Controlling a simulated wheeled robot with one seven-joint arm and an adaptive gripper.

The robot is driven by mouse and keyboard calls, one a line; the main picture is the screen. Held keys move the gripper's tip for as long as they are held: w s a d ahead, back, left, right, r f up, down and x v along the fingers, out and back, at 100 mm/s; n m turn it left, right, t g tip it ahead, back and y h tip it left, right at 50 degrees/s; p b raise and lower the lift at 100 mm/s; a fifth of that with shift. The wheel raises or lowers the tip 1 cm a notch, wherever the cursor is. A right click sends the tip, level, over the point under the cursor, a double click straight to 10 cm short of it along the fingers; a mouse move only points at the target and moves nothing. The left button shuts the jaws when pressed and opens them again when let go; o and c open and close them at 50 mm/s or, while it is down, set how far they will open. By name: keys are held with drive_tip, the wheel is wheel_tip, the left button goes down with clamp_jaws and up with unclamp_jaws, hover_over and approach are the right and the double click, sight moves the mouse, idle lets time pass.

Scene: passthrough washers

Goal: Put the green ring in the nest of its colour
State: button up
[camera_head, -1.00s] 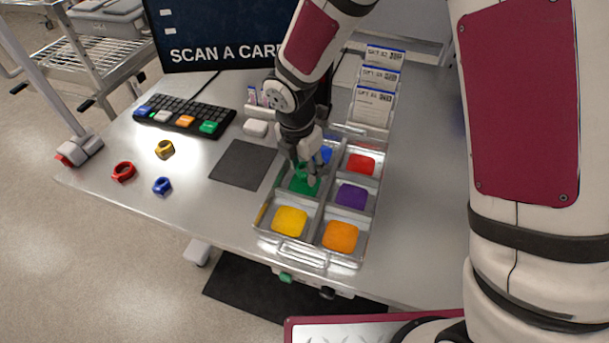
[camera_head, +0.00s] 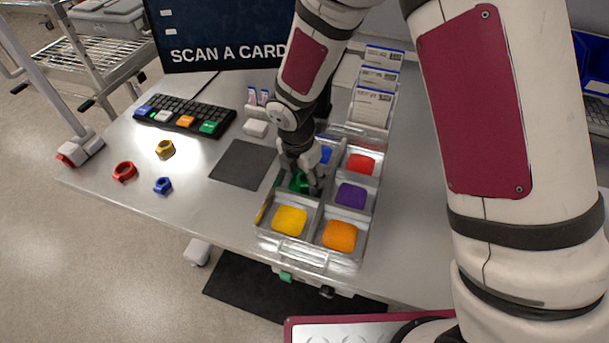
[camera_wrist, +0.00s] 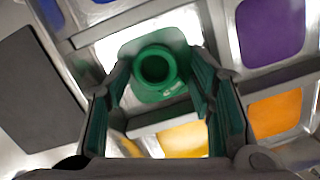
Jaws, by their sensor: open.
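The green ring (camera_wrist: 156,66) shows in the wrist view, its hole facing the camera. It is over the green pad (camera_wrist: 128,48) of the green nest, and looks to rest on it. My gripper (camera_wrist: 161,78) is open, with a finger on each side of the ring and gaps visible beside it. In the head view my gripper (camera_head: 303,183) reaches down into the green compartment of the clear tray (camera_head: 300,255). The green pad (camera_head: 298,181) there is partly hidden by the fingers, and the ring cannot be made out.
Neighbouring compartments hold blue (camera_head: 326,153), red (camera_head: 360,164), purple (camera_head: 351,195), yellow (camera_head: 289,221) and orange (camera_head: 340,236) pads. A red ring (camera_head: 124,171), a yellow ring (camera_head: 165,149) and a blue ring (camera_head: 162,186) lie at the table's left. A keyboard (camera_head: 185,114) and card rack (camera_head: 373,105) stand behind.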

wheel_tip(320, 180, up, 12)
drive_tip(key=s+a, duration=0.1)
drive_tip(key=s+d+r+m, duration=0.2)
drive_tip(key=d+r+m, duration=0.4)
drive_tip(key=r, duration=0.1)
drive_tip(key=s+d+r+m+t, duration=0.2)
drive_tip(key=s+d+r+m, duration=0.4)
drive_tip(key=m, duration=0.5)
drive_tip(key=s+d+r+m+t+y, duration=0.1)
drive_tip(key=s+d+r+m+t, duration=0.1)
drive_tip(key=s+d+r+m, duration=0.4)
drive_tip(key=s+d+m+b, duration=0.1)
drive_tip(key=s+m, duration=0.3)
drive_tip(key=m, duration=0.1)
drive_tip(key=shift+r, duration=0.3)
